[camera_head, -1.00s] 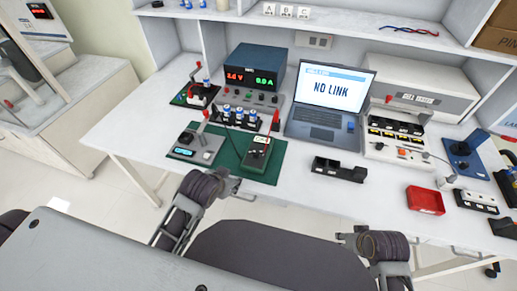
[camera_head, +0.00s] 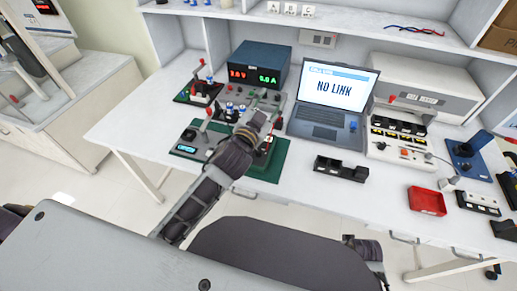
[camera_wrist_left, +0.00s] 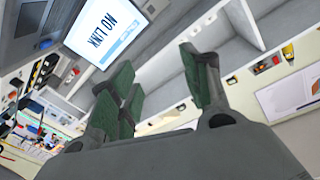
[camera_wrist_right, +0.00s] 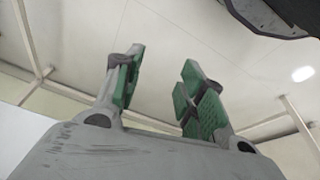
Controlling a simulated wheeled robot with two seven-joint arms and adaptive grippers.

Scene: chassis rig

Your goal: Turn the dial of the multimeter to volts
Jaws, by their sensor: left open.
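The multimeter (camera_head: 263,152) stands on the green mat (camera_head: 268,171) on the bench. My left arm and gripper cover most of it in the head view, so I cannot see its dial. My left gripper (camera_head: 270,107) is open and over the multimeter's far side; I cannot tell any contact. In the left wrist view its green-padded fingers (camera_wrist_left: 165,92) are apart with nothing between them. My right gripper (camera_wrist_right: 158,88) is open and empty in its wrist view, with pale floor behind it.
Behind the mat stand a blue power supply (camera_head: 258,66) and a laptop (camera_head: 333,105) reading NO LINK. A small device with a lit display (camera_head: 188,148) is left of the multimeter. A black holder (camera_head: 341,168) and red tray (camera_head: 427,201) lie to the right, with bare bench between.

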